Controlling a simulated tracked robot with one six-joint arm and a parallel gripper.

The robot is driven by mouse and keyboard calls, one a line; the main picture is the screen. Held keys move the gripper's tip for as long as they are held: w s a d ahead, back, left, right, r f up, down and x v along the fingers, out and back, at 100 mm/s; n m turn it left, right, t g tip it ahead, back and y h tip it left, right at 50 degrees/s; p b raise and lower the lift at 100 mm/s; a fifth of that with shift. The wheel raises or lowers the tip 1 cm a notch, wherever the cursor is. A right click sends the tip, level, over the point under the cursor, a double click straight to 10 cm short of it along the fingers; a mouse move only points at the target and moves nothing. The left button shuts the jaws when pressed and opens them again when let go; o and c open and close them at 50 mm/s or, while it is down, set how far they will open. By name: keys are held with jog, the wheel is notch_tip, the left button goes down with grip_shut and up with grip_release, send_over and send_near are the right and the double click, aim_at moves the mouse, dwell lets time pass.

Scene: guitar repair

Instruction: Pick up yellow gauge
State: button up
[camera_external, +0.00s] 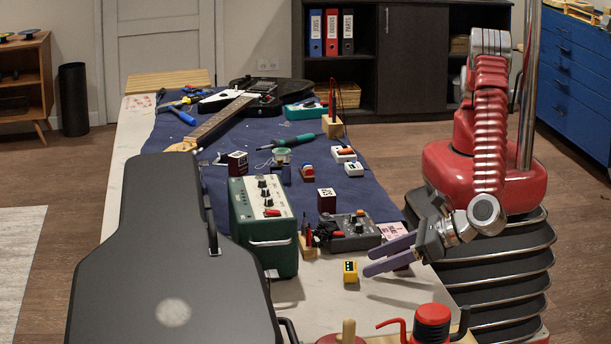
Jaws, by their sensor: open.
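The yellow gauge (350,272) is a small yellow block with a dark top marking. It stands on the pale bare part of the workbench (318,290), near the front. My gripper (366,258) is at the bench's right side, with its two purple fingers apart and pointing left. The fingertips are close to the right of the yellow gauge in the picture. They appear raised above the bench, and nothing is between them. I cannot tell the exact gap in depth between the fingers and the gauge.
A grey pedal box (352,232) sits behind the gauge, and a green amplifier (264,228) stands to the left. A black guitar case (165,260) fills the front left. A red tool (432,322) is in front. A guitar (235,108) lies on the blue mat (265,145).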

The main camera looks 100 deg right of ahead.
aim_at(358, 281)
jog(key=shift+w, duration=0.1)
jog(key=shift+x, duration=2.6)
jog(key=shift+r, duration=0.1)
jog(key=shift+c, duration=0.4)
jog(key=c, duration=0.7)
jog(key=shift+r, duration=0.15)
notch_tip(358, 281, up, 10)
jog(key=shift+f, duration=0.25)
jog(key=shift+r, duration=0.15)
